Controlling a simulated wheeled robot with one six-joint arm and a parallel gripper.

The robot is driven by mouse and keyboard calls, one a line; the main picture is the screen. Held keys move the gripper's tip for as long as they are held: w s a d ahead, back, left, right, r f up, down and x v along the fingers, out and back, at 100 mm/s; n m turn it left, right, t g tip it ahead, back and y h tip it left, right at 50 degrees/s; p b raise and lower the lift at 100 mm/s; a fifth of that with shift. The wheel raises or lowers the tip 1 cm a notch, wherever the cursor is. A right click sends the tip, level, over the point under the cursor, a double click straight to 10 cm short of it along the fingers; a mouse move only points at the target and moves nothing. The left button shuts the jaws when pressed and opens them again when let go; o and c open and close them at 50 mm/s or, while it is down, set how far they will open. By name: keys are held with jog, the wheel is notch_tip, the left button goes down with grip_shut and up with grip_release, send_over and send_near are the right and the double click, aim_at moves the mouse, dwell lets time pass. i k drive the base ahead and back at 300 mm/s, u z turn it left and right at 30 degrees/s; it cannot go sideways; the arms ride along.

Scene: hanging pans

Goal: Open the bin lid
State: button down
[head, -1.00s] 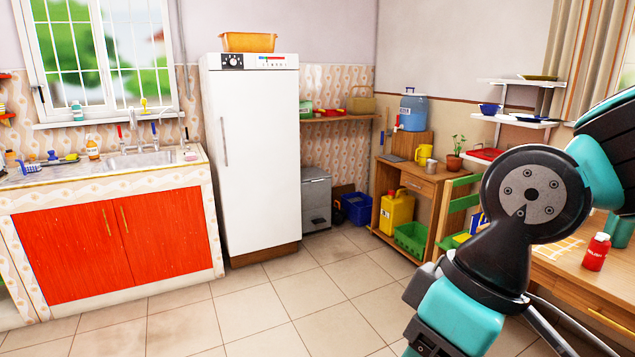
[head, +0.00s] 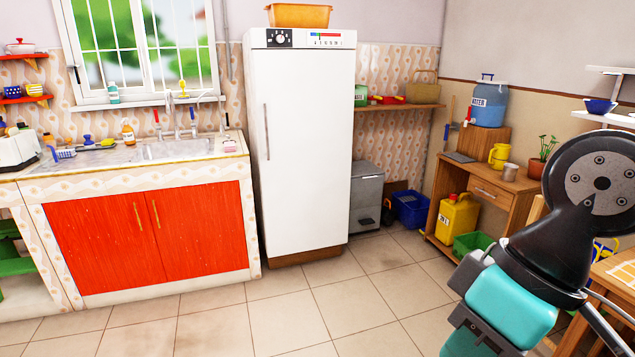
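A grey metal box, which looks like the bin (head: 366,205), stands on the floor in the corner just right of the white fridge (head: 300,150). Its flat top, the lid (head: 366,170), looks shut. A small dark part shows low on its front. Part of its left side is hidden by the fridge. My arm fills the lower right of the head view, well to the right of the bin and nearer to me. My gripper's fingers do not show.
A blue crate (head: 412,211) sits right of the bin. A wooden shelf (head: 400,107) hangs above it. A wooden desk (head: 490,195) stands further right, with a yellow can (head: 457,218) and green crate (head: 470,243) below. The tiled floor in front is clear.

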aim_at(359, 169)
jog(key=z, duration=0.1)
jog(key=i, duration=2.15)
jog(key=z, duration=0.5)
jog(key=i, duration=2.2)
jog(key=z, duration=0.35)
